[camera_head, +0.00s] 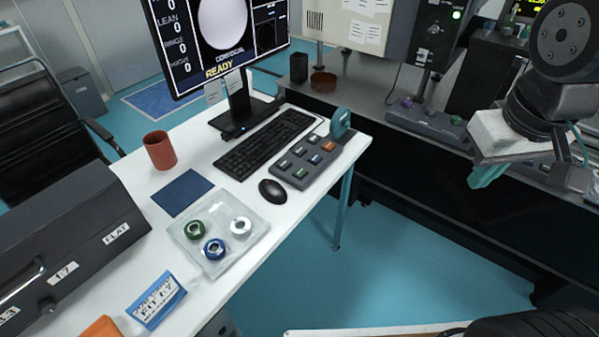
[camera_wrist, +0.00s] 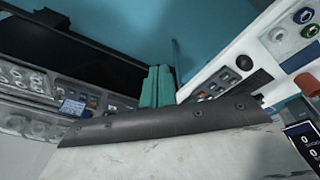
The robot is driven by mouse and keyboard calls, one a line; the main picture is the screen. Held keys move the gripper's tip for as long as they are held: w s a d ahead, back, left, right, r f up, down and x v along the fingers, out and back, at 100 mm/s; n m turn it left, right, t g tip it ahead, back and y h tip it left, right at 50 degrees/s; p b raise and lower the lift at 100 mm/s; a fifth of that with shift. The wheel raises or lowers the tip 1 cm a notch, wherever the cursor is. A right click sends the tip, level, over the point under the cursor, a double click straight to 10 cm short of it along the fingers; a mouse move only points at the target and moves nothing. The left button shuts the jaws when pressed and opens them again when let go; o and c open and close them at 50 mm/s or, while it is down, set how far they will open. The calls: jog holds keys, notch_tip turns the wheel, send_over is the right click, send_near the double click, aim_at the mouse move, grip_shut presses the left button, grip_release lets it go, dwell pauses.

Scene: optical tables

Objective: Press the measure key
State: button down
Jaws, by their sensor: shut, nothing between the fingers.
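A grey keypad (camera_head: 300,178) with several small keys lies on the white desk, right of the keyboard. Key labels are too small to read, so I cannot tell which is the measure key. My gripper (camera_head: 487,174) has teal fingers and is shut and empty. It hangs to the right of the desk, well apart from the keypad, in front of the dark bench. In the wrist view the fingers (camera_wrist: 157,88) are together, with the keypad (camera_wrist: 226,80) to their right.
A monitor (camera_head: 222,30) reads "READY". The keyboard (camera_head: 265,143), mouse (camera_head: 272,190), red cup (camera_head: 160,150) and clear tray (camera_head: 185,232) with three rings share the desk (camera_head: 225,285). A teal upright piece (camera_head: 341,122) stands at the keypad's far end. Blue floor lies open between desk and bench.

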jog(key=w+a+f+n+t, duration=0.1)
jog(key=w+a+f+n, duration=0.1)
jog(key=w, duration=0.5)
jog(key=w+a+f+n+t, duration=0.1)
jog(key=w+f+n+t, duration=0.1)
jog(key=w, duration=0.6)
jog(key=n+t+y, duration=0.2)
jog(key=n+y, duration=0.4)
jog(key=n, duration=0.5)
send_over(303, 174)
notch_tip(303, 174, down, 13)
jog(key=shift+a, duration=0.1)
jog(key=shift+f, duration=0.15)
jog(key=shift+f, duration=4.35)
jog(key=shift+f+t+h, duration=0.3)
jog(key=shift+f, duration=0.1)
